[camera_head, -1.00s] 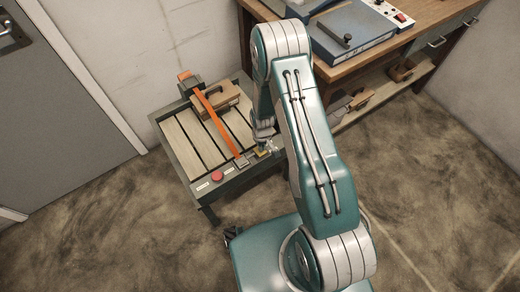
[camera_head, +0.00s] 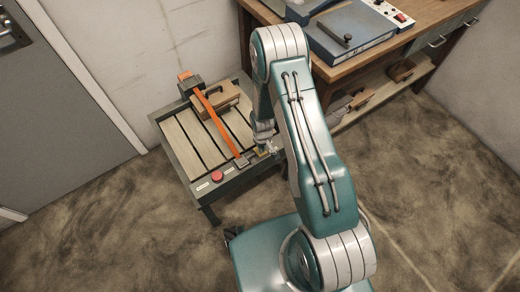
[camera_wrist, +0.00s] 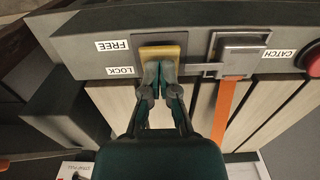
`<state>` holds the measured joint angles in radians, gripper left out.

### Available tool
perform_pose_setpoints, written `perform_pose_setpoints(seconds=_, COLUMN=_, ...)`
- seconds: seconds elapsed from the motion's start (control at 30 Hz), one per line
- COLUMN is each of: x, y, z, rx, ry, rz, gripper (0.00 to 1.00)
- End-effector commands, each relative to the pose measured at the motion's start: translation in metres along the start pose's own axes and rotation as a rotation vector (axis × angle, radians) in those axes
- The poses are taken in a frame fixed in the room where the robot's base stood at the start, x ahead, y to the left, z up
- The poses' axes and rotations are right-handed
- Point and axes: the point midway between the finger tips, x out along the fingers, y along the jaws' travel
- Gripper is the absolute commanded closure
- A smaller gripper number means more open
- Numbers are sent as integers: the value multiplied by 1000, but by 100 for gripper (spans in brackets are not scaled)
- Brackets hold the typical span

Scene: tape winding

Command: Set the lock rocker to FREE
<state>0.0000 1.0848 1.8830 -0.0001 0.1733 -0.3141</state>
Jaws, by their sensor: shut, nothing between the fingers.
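The lock rocker (camera_wrist: 160,51) is a yellow block in a dark frame on the bench's grey front panel, between the wrist view's upside-down FREE label (camera_wrist: 113,46) and LOCK label (camera_wrist: 120,71) on one side and the catch on the other. My gripper (camera_wrist: 159,68) is shut and empty. Its fingertips are at the rocker's LOCK-side edge and cover part of it; whether they touch it is unclear. I cannot tell the rocker's tilt for sure. In the head view my gripper (camera_head: 270,148) is beside the small yellow rocker (camera_head: 262,153), partly behind my arm.
A metal catch (camera_wrist: 239,50) by the CATCH label holds the end of an orange strap (camera_wrist: 222,110). A red button (camera_head: 217,176) is farther along the panel. The slatted bench (camera_head: 182,137) carries a wooden block (camera_head: 220,98). A wooden workbench (camera_head: 400,48) stands behind my arm.

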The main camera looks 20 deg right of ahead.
Motion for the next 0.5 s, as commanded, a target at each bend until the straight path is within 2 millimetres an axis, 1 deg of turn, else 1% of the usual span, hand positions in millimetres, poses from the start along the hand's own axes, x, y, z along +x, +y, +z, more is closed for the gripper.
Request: perform_pose_setpoints(seconds=0.5, x=7, y=0, z=0, rx=0, ry=0, rz=0, gripper=100)
